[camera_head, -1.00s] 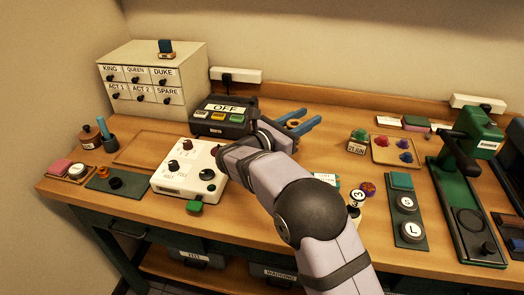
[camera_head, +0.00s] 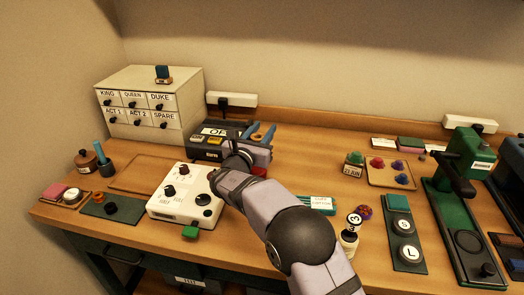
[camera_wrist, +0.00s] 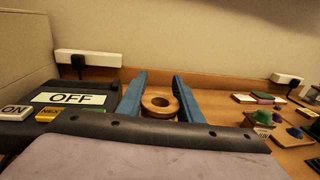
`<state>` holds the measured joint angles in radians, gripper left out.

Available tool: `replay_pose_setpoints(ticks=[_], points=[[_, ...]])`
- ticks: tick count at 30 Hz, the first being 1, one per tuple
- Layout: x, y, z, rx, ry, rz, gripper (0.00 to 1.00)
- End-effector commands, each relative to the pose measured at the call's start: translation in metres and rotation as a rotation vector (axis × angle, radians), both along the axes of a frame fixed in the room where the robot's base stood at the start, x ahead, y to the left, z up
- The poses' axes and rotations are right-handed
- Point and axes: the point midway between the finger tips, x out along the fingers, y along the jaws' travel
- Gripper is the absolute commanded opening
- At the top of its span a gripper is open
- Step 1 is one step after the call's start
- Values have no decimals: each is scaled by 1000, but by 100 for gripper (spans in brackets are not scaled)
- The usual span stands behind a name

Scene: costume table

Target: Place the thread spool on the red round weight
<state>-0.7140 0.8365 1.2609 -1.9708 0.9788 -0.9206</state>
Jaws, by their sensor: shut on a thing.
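My gripper (camera_head: 262,134) is over the right end of the dark OFF box in the head view. In the wrist view, its two blue fingers (camera_wrist: 158,78) are around a tan wooden ring-shaped top with a dark hole, which I take as the thread spool (camera_wrist: 147,104). The spool's lower part is hidden by my wrist, and the head view does not show it clearly. A red thing, perhaps the red round weight (camera_head: 258,171), shows just right of my wrist in the head view. My arm covers part of it, so its full shape cannot be told.
The OFF box (camera_head: 197,146) and a white control box (camera_head: 180,205) stand left of my arm. A drawer cabinet (camera_head: 150,100) is at the back left. A numbered stamp (camera_head: 350,235), a tray with coloured knobs (camera_head: 377,180) and a green press (camera_head: 470,160) are on the right.

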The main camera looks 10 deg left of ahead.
Motion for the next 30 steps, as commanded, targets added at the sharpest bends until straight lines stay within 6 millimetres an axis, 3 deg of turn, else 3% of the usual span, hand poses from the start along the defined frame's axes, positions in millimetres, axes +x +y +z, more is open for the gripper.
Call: replay_pose_setpoints(ticks=[5,14,22,30], points=[[0,0,-20,0,0,0,10],[0,0,-28,-1,-1,-1,10],[0,0,-57,-1,0,0,10],[0,0,-60,2,-2,-1,10]])
